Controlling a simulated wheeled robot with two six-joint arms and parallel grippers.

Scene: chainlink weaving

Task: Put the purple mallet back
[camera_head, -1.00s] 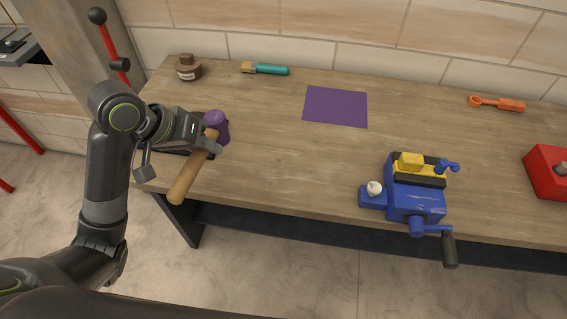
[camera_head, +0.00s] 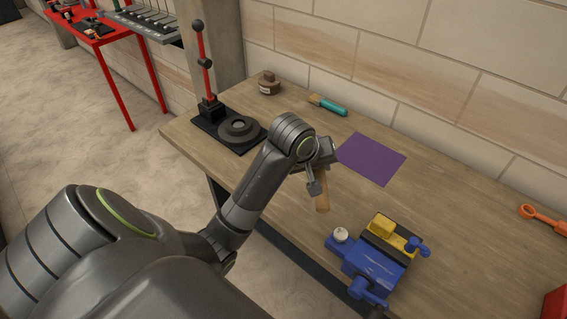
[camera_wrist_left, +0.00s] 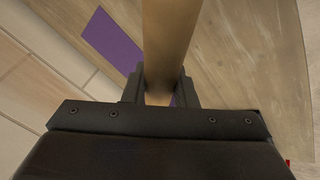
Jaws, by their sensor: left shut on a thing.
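My left gripper (camera_head: 318,168) is shut on the wooden handle of the purple mallet (camera_head: 322,196). The handle's lower part shows below the gripper in the head view; the purple head is hidden behind my gripper and wrist. In the left wrist view the handle (camera_wrist_left: 168,40) runs between the two fingers (camera_wrist_left: 160,92). A flat purple patch (camera_head: 371,159) lies on the workbench just right of the gripper, with nothing on it. It also shows in part in the left wrist view (camera_wrist_left: 110,40). My right gripper is not in view.
A blue vise (camera_head: 370,268) with yellow parts stands on the wooden workbench (camera_head: 460,215) at the front. A black stand with a red lever (camera_head: 203,70) is at the left end. A brown pot (camera_head: 269,84), a teal-handled brush (camera_head: 329,105) and an orange tool (camera_head: 541,218) lie toward the back.

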